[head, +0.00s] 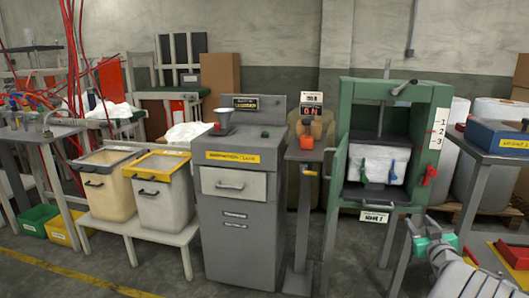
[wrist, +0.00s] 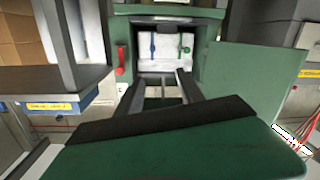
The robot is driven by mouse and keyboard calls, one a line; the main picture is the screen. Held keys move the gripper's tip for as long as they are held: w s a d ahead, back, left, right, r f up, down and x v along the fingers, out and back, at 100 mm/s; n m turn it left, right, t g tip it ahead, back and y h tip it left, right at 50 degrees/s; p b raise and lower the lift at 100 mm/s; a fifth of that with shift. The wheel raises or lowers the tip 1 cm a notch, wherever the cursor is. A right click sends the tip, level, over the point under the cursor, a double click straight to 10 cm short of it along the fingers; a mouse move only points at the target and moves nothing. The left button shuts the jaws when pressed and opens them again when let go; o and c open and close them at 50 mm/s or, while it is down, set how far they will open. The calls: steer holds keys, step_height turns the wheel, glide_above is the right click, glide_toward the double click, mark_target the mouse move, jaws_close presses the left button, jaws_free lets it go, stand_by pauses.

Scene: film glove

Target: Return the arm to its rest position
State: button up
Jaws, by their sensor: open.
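My gripper (head: 434,238) is at the lower right of the head view, in front of the green press cabinet (head: 343,110) and below its right side. In the wrist view my gripper (wrist: 164,82) shows two dark fingers spread apart with nothing between them. They point toward the cabinet's open front (wrist: 210,32). Most of the arm is cut off by the head view's lower right edge.
The cabinet's green door (wrist: 255,80) stands open. A red handle (head: 430,175) is on its other side. A grey table (head: 492,152) with a blue tray (head: 497,136) stands close at right. The front floor is clear.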

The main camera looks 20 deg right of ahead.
steer(key=w+a+r+n+g+y+p, duration=0.15)
steer(key=w+a+r+y+p, duration=0.35)
steer(key=w+a, duration=0.65)
steer(key=a+r+n+g+y+p, duration=0.1)
steer(key=a+r+p, duration=0.3)
steer(key=a, duration=0.5)
steer(key=a+r+n+g+y+p, duration=0.1)
steer(key=a+r+g+p, duration=0.15)
steer(key=a+p, duration=0.45)
steer(key=a+r+g+y+p, duration=0.1)
steer(key=a+r+p, duration=0.25)
steer(key=a, duration=0.85)
steer(key=s+a+r+g+p, duration=0.2)
steer(key=s+a+p, duration=0.3)
steer(key=s+a, duration=0.3)
steer(key=s+a+r+g+p, duration=0.3)
steer(key=s+a+r+p, duration=0.2)
steer(key=s+a, duration=0.4)
steer(key=s, duration=0.2)
steer(key=shift+s+a+g+y, duration=0.3)
steer(key=shift+s+y, duration=0.1)
